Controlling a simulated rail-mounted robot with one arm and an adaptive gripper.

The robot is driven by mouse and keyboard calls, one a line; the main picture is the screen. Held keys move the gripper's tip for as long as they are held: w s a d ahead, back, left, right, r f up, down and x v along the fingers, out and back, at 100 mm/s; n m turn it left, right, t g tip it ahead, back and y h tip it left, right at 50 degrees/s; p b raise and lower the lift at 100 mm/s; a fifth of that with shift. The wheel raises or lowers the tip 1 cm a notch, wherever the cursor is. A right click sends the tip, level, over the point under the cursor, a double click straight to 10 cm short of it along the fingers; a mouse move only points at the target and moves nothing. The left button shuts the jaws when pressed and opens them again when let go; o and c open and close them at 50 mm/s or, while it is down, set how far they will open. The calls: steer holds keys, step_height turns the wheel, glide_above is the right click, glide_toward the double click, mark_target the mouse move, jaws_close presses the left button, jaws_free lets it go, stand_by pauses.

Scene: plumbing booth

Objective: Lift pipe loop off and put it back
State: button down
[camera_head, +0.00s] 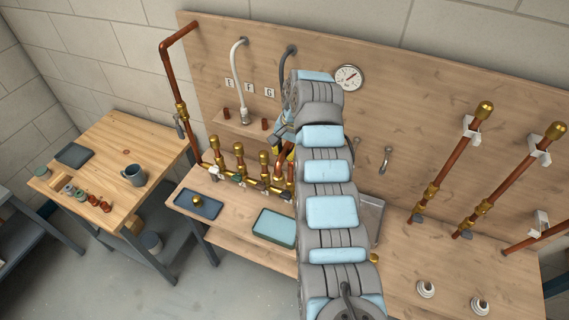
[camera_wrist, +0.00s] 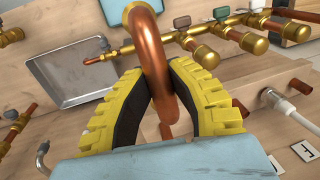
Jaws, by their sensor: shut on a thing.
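The pipe loop (camera_wrist: 152,50) is a bent copper tube with a brass part at its upper end in the wrist view. My gripper (camera_wrist: 160,80) has yellow toothed fingers with black pads, one on each side of the copper, and is shut on the tube. I cannot tell whether the loop's ends are seated or clear of any fitting.
The manifold's brass valves (camera_wrist: 205,52) lie close by at upper right. A metal tray (camera_wrist: 75,75) stands at left. A white hose (camera_wrist: 290,108) and copper stubs are near the right. A blue tray (camera_head: 198,204) and green tray (camera_head: 274,227) lie on the bench.

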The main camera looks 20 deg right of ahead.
steer(key=shift+r, duration=3.7)
